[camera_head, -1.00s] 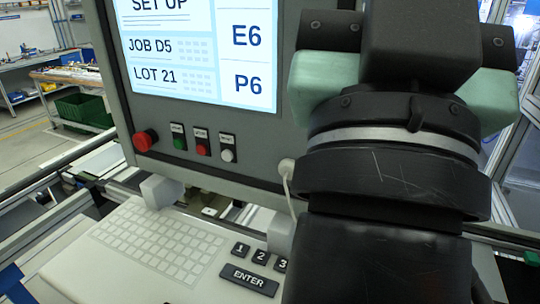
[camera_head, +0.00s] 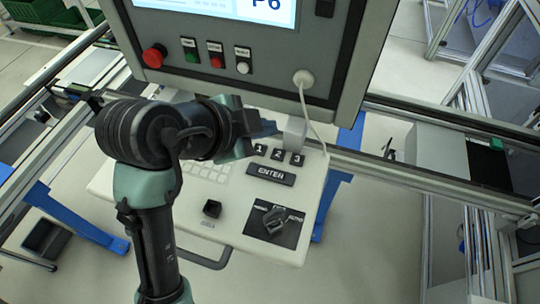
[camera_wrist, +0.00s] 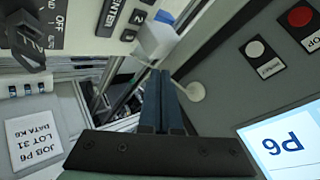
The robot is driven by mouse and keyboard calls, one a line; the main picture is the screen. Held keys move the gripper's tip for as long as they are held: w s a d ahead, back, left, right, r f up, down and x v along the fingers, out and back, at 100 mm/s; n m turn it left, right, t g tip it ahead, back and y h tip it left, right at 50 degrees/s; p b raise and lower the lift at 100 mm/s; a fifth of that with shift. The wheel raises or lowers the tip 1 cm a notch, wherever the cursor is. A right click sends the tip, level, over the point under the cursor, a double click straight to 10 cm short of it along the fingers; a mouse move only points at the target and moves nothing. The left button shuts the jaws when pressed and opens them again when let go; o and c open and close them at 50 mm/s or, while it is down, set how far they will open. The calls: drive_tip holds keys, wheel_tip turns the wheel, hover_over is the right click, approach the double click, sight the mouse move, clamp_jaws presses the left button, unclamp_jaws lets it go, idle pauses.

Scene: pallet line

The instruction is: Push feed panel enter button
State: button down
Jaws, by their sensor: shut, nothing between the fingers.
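The feed panel (camera_head: 240,205) is a white console below a grey screen housing. Its black ENTER button (camera_head: 271,174) lies right of my gripper, under the keys 1, 2 and 3 (camera_head: 279,155), and is unobstructed in the head view. My gripper (camera_head: 268,130) reaches in from the left, fingers together and empty, above and behind the number keys, apart from ENTER. In the wrist view the closed blue fingers (camera_wrist: 162,103) point toward a white bracket (camera_wrist: 155,42); the ENTER button (camera_wrist: 112,14) shows at the top, left of the fingertips. My arm hides much of the keyboard.
The screen housing (camera_head: 333,95) overhangs the panel's back, with a red stop button (camera_head: 154,56) and smaller buttons. A white cable hangs from a plug (camera_head: 303,78) right of my gripper. A rotary switch (camera_head: 275,219) and black knob (camera_head: 212,209) stand on the panel's front.

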sight(266, 176)
drive_tip(key=shift+s+f+g, duration=0.3)
drive_tip(key=shift+s+f, duration=0.15)
drive_tip(key=shift+f, duration=0.15)
wheel_tip(266, 176, down, 8)
drive_tip(key=b, duration=0.6)
drive_tip(key=shift+f+b, duration=0.3)
drive_tip(key=shift+b, duration=0.05)
idle(1.5)
drive_tip(key=shift+f+b, duration=0.4)
drive_tip(key=shift+b, duration=0.15)
